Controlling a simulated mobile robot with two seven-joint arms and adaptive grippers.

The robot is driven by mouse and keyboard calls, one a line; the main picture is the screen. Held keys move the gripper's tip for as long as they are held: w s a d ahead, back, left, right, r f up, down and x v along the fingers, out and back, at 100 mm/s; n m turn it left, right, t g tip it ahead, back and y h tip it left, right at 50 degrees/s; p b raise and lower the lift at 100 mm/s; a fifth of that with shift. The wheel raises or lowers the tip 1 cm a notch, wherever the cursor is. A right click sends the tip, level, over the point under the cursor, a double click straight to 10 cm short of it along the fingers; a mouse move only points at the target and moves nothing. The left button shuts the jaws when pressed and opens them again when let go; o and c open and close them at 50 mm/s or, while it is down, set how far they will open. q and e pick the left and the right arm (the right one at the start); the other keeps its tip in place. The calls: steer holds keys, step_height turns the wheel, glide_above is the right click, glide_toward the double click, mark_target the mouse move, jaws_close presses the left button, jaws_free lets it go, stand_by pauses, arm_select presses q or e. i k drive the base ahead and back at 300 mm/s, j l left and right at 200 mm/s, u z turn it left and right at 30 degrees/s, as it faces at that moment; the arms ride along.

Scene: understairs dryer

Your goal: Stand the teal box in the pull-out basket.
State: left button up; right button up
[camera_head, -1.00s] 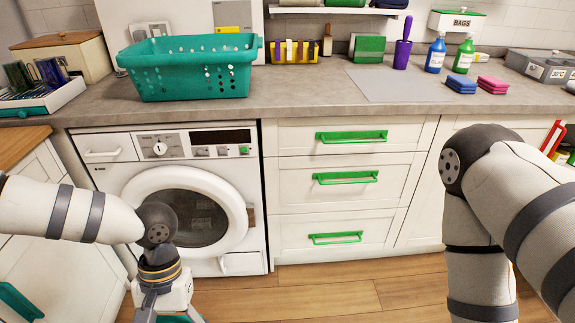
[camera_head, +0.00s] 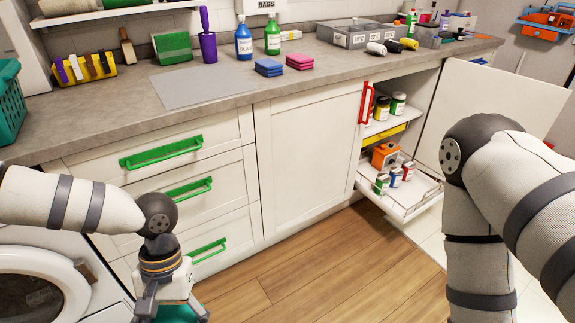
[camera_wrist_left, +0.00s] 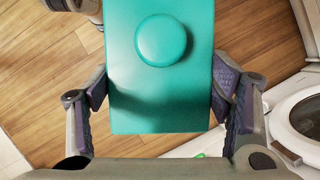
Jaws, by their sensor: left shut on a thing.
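My left gripper (camera_head: 170,309) is at the lower left of the head view, in front of the drawers. It is shut on the teal box (camera_wrist_left: 160,105), which fills the middle of the left wrist view between the two fingers and has a round teal knob or cap on its face. In the head view only a bit of the box (camera_head: 178,314) shows at the bottom edge. The pull-out basket (camera_head: 412,196) is a white tray low in the open cupboard at right, slid out, with an orange container and several small cans on it. My right gripper is out of view.
The open cupboard door (camera_head: 497,108) stands at the right, behind my right arm. An upper shelf (camera_head: 386,124) holds jars. The wooden floor (camera_head: 310,265) before the cabinets is clear. The washing machine (camera_head: 45,280) is at lower left.

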mark_target(401, 203)
steer(key=i+l+z, duration=0.65)
steer(key=l, duration=0.2)
steer(key=i+l, duration=0.4)
steer(key=i+l+z, duration=0.1)
steer(key=i+l, duration=0.35)
steer(key=i, duration=0.2)
steer(key=i+l, duration=0.35)
steer(key=i, duration=0.2)
steer(key=k+l+z, duration=0.05)
